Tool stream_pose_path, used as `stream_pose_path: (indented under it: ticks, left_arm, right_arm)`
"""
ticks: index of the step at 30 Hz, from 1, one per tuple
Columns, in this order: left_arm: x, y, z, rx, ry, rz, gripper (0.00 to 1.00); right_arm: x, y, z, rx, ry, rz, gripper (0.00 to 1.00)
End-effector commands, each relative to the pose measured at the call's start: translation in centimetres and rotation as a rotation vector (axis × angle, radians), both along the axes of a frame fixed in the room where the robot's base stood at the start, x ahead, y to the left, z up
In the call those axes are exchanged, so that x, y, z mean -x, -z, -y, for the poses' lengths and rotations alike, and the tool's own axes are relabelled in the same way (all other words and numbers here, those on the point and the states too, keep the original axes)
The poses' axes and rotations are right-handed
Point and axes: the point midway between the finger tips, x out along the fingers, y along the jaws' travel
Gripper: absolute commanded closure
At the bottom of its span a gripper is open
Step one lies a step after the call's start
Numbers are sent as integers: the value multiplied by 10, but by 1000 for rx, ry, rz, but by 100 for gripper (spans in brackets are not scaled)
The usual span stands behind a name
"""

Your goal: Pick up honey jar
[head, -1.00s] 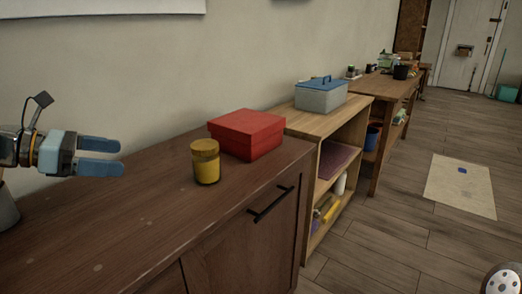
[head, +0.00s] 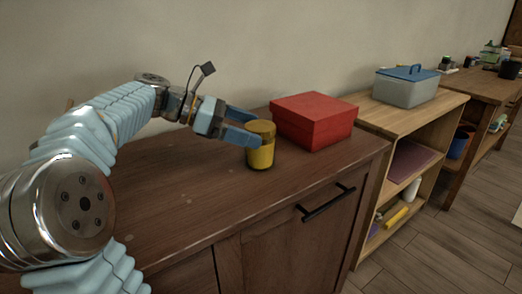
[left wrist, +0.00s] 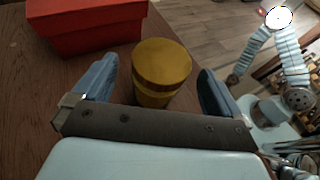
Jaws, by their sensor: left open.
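The honey jar (head: 260,153) is a yellow cylinder with a darker yellow lid, upright on the dark wooden cabinet (head: 180,219). My left gripper (head: 249,127) is open at the jar's left side in the head view. In the left wrist view the jar (left wrist: 160,68) stands between and just ahead of the two blue fingers (left wrist: 159,88). My right gripper does not show clearly in any view.
A red box (head: 315,124) stands close behind and right of the jar; it also shows in the left wrist view (left wrist: 85,32). A grey box with a blue lid (head: 407,90) sits on the lighter shelf (head: 447,103) to the right. The cabinet top in front of the jar is clear.

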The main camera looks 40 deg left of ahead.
Motion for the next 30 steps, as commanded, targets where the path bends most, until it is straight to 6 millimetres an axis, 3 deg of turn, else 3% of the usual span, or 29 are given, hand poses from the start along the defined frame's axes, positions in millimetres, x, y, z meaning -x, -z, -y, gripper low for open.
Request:
stream_pose_path:
  ticks: [7,16,30]
  left_arm:
    - [-23,18,26,1,3,-1,0]
    - [-28,20,31,0,1,0,0]
    - [-28,20,31,0,1,0,69]
  right_arm:
    - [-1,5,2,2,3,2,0]
    - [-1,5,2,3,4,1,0]
    - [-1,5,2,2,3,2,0]
